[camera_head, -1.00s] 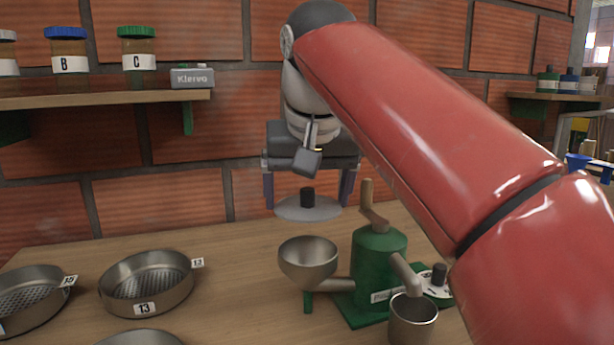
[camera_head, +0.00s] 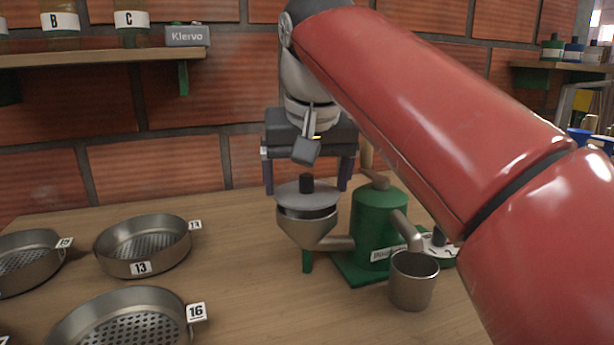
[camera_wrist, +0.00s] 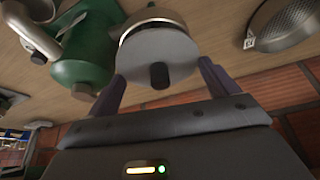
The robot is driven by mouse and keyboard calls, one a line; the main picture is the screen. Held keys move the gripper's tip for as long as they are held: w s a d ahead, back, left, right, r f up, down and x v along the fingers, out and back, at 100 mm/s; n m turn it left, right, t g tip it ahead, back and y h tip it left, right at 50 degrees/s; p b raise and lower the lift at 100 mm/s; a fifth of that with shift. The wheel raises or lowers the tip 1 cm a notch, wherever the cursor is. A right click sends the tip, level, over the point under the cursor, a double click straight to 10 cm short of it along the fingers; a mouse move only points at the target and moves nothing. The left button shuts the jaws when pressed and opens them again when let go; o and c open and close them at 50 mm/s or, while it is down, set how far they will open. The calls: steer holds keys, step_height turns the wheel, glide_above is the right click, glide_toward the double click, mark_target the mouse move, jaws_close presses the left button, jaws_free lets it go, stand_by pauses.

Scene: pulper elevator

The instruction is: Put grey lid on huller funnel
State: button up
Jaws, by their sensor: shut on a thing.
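The grey lid (camera_head: 306,194) is a flat disc with a black knob. My gripper (camera_head: 308,188) is shut on the lid, a finger on each side of it. The huller funnel (camera_head: 307,231) is a metal bowl joined by a pipe to the green huller (camera_head: 378,232). In the head view the lid is just above the funnel's mouth, with a dark gap under its front edge. In the wrist view the lid (camera_wrist: 157,55) lies between the fingers (camera_wrist: 160,88) and covers most of the funnel (camera_wrist: 150,16); its rim shows beyond the lid.
A metal cup (camera_head: 413,282) stands under the huller's spout. Several round sieves, such as the one labelled 13 (camera_head: 141,268), sit at the left. A shelf (camera_head: 110,54) with jars is above. A brick wall (camera_head: 160,170) stands behind the table.

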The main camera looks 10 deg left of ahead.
steer(key=shift+f+b, duration=0.65)
steer(key=shift+f, duration=0.25)
